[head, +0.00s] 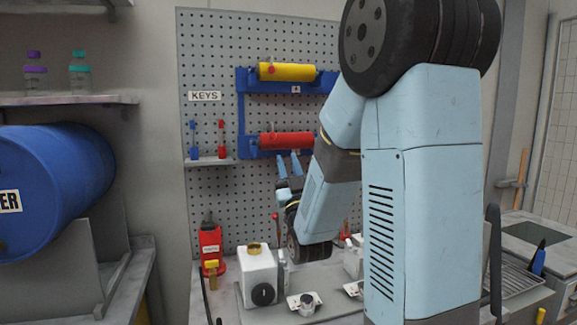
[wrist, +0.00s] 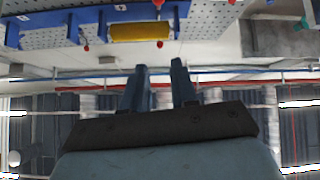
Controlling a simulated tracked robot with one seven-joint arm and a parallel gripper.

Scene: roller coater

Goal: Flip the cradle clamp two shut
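A blue wall rack (head: 241,112) holds a yellow roller (head: 287,72) above and a red roller (head: 286,140) below. Blue cradle ends with small red knobs hold the rollers; I cannot tell which is cradle clamp two or its exact position. The wrist view shows a blue rack (wrist: 88,20), a yellow roller (wrist: 140,31) and a red knob (wrist: 159,44) at the top. My gripper (head: 289,157) points up just below the red roller's right part, empty. Its two blue fingers (wrist: 160,70) stand apart. My arm hides the rack's right side.
A pegboard (head: 211,60) backs the rack, with a KEYS label and a small shelf (head: 209,161) of red and blue keys. Below, a bench carries a white container (head: 257,274) and a red bottle (head: 210,247).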

